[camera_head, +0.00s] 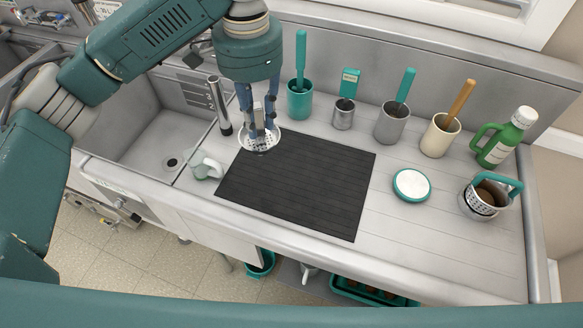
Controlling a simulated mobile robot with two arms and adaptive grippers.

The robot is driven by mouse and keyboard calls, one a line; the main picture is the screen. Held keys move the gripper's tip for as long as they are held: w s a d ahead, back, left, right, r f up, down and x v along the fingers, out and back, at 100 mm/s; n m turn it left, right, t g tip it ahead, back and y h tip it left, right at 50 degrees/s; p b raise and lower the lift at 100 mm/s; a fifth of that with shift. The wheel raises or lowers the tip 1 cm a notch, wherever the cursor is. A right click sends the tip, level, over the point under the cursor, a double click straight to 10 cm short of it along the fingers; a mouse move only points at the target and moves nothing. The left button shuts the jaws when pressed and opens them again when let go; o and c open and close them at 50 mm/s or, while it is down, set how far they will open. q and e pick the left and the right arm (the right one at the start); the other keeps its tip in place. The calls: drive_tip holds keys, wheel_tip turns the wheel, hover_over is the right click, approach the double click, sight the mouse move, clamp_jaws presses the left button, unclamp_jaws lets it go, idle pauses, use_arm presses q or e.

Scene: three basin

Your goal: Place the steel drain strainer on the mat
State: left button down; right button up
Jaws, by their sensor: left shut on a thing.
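The steel drain strainer (260,141) is a round, perforated metal disc. My left gripper (258,128) is shut on it, pointing down, and holds it over the far left corner of the dark mat (300,185). I cannot tell whether the strainer touches the mat. The mat lies flat on the steel counter, and the rest of its surface is bare. My right gripper does not show in the head view.
A pale green-grey item (206,166) sits beside the mat's left edge. Several tool cups, including a teal one (300,103), line the back. A white round dish (411,185) lies right of the mat.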

use_arm(q)
drive_tip(key=w+d+r+m, duration=0.3)
drive_tip(key=d+r+m, duration=0.3)
drive_tip(key=d+m, duration=0.15)
drive_tip(key=f+p, duration=0.1)
drive_tip(key=f, duration=0.5)
drive_tip(key=f+p, duration=0.1)
drive_tip(key=f, duration=0.6)
drive_tip(key=f+p, duration=0.1)
drive_tip(key=f, duration=0.6)
drive_tip(key=shift+w+d+p, duration=0.3)
drive_tip(key=shift+d, duration=0.05)
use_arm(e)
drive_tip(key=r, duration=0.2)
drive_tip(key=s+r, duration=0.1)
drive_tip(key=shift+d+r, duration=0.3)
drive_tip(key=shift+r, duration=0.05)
use_arm(q)
drive_tip(key=shift+f, duration=0.1)
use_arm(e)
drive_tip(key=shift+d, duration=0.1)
use_arm(q)
drive_tip(key=c, duration=1.5)
unclamp_jaws()
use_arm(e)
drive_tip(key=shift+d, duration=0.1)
